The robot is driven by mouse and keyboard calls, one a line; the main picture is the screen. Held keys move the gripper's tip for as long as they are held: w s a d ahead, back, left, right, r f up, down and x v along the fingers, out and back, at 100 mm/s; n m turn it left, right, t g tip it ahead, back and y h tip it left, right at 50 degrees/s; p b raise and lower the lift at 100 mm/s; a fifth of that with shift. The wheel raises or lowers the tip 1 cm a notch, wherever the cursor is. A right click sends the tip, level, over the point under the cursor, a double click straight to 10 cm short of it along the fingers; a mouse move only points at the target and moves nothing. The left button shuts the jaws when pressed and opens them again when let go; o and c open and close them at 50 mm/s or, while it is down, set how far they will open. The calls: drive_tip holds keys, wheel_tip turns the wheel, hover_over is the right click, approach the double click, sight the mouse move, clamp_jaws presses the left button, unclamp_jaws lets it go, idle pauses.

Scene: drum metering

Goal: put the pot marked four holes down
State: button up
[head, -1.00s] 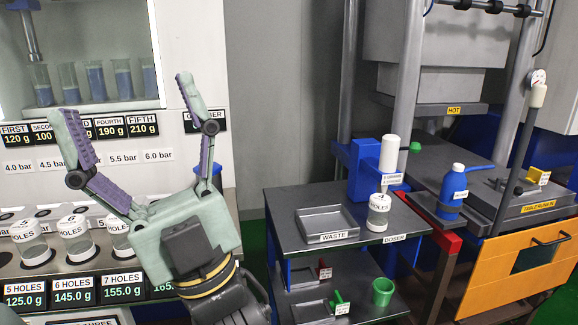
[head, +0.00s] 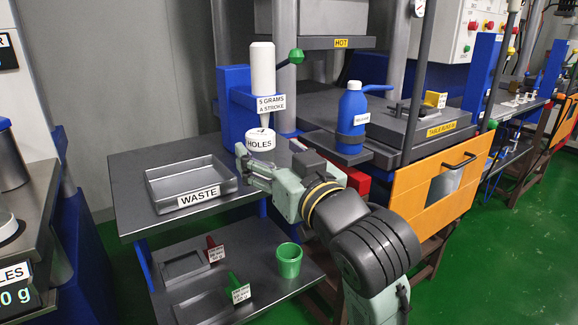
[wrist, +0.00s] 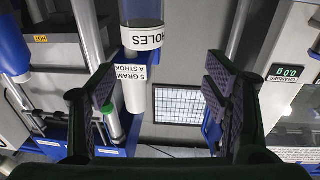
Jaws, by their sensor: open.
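The pot marked four holes (head: 261,146), with a white labelled lid, stands upright under the white doser (head: 263,82) at the back right of the grey cart's top. My gripper (head: 246,166) is just in front of the pot, low over the cart top. In the wrist view the two fingers of my gripper (wrist: 160,85) are spread wide with nothing held between them. The pot's HOLES label (wrist: 143,39) shows beyond them at the top, and the doser hangs below it in that picture. The pot's lower part is hidden by my gripper in the head view.
A waste tray (head: 190,187) sits left of the pot on the cart top. A green cup (head: 289,260) and red and green handled tools are on the lower shelf. A blue bottle (head: 352,118) stands at the right by the hot press. Bare cart top lies left of the tray.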

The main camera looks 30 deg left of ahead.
sight(265, 147)
drive_tip(key=w+p, duration=0.1)
drive_tip(key=p, duration=0.3)
drive_tip(key=w+a+f+p, duration=0.1)
drive_tip(key=p, duration=0.4)
drive_tip(key=shift+w+a+f+h, duration=0.1)
drive_tip(key=shift+w+a+h, duration=0.05)
drive_tip(key=shift+w+h, duration=0.25)
drive_tip(key=x, duration=0.2)
drive_tip(key=shift+w+a+f, duration=0.2)
drive_tip(key=shift+a+f, duration=0.1)
drive_tip(key=shift+a, duration=0.05)
drive_tip(key=shift+p+x, duration=0.55)
drive_tip(key=shift+x, duration=2.05)
drive_tip(key=shift+w, duration=0.1)
drive_tip(key=shift+d, duration=0.1)
drive_tip(key=shift+c, duration=0.5)
drive_tip(key=c, duration=1.4)
drive_tip(key=shift+c, duration=0.2)
